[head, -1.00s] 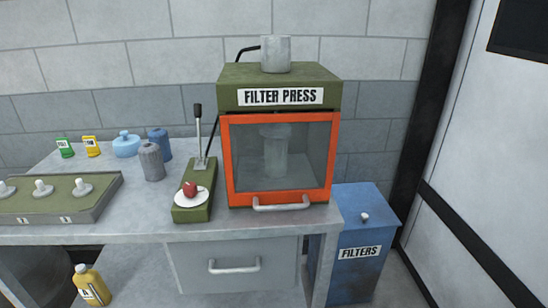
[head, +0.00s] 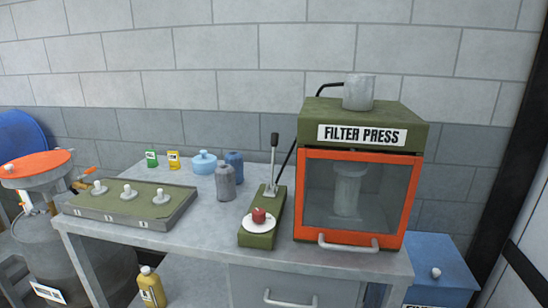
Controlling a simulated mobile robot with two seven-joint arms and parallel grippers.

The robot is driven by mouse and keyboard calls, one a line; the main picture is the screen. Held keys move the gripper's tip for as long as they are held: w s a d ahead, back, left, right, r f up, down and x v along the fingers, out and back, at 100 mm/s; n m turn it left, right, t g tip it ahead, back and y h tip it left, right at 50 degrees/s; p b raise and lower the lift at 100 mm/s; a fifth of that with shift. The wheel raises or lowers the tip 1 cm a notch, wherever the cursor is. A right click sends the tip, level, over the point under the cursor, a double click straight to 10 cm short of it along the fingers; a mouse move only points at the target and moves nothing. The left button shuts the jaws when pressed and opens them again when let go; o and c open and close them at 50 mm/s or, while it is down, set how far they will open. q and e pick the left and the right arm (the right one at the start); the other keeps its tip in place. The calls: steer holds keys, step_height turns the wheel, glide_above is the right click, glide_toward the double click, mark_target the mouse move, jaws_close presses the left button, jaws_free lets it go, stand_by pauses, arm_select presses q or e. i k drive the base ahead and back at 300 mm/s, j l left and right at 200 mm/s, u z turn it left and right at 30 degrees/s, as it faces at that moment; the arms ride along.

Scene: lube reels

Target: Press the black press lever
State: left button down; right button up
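The black-handled press lever (head: 274,158) stands upright on a green base plate (head: 259,241) on the grey bench, just left of the filter press. A red knob (head: 259,215) on a white disc sits at the front of the same base. The filter press (head: 362,127) is a green box with an orange-framed glass door (head: 354,238), which looks closed. A grey cylinder shows behind the glass. Neither of my grippers is in view.
On the bench (head: 206,245) stand a green panel with several white knobs (head: 128,204), a grey bottle (head: 225,182), blue containers (head: 204,162) and small cards. A blue filters bin (head: 440,272) stands at the right, an orange-topped drum (head: 45,169) at the left. The bench front centre is clear.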

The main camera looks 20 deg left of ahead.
mark_target(274, 136)
steer(key=i+j, duration=0.1)
steer(key=j, duration=0.4)
steer(key=i+j, duration=0.1)
steer(key=j, duration=0.45)
steer(key=i+j, duration=0.1)
steer(key=j, duration=0.4)
steer(key=i+j, duration=0.1)
steer(key=j, duration=0.45)
steer(key=i+j, duration=0.1)
steer(key=j, duration=0.4)
steer(key=i+j, duration=0.1)
steer(key=j, duration=0.4)
steer(key=i+j, duration=0.1)
steer(key=j, duration=0.45)
